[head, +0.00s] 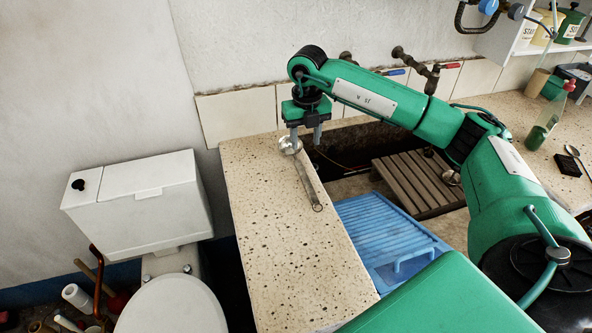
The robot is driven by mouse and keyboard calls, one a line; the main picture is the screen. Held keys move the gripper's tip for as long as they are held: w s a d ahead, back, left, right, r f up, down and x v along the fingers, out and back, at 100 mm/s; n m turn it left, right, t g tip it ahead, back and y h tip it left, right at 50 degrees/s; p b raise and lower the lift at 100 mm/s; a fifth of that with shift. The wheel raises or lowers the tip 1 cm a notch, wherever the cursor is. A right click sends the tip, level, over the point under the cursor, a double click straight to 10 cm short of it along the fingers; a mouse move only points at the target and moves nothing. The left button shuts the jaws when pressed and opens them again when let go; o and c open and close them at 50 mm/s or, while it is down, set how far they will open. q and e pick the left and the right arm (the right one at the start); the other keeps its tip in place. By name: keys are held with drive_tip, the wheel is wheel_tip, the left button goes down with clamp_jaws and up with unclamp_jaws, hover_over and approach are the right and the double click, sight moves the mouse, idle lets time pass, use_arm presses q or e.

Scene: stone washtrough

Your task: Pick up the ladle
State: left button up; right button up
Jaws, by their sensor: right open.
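The ladle (305,178) is metal and lies on the speckled stone counter (270,220) left of the trough. Its round bowl (289,146) is toward the wall and its handle runs toward me, ending in a ring. My right gripper (305,141) points down at the bowl end, with its two grey fingers apart. The fingers are open and hang over or beside the bowl; I cannot tell whether they touch it. My left gripper is not in view.
A blue draining rack (392,240) and a wooden slatted board (422,180) lie right of the ladle in the trough. A green bottle (546,122) and a spoon (577,157) are on the right counter. A toilet (150,215) stands left. The counter's front is clear.

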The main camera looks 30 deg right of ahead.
drive_tip(key=f, duration=0.1)
drive_tip(key=p, duration=0.1)
hover_over(306, 179)
drive_tip(key=f, duration=0.7)
drive_tip(key=shift+a+f, duration=0.25)
drive_tip(key=shift+a, duration=0.05)
drive_tip(key=shift+d+f+p, duration=0.15)
drive_tip(key=shift+f+p, duration=0.5)
drive_tip(key=shift+f, duration=2)
clamp_jaws()
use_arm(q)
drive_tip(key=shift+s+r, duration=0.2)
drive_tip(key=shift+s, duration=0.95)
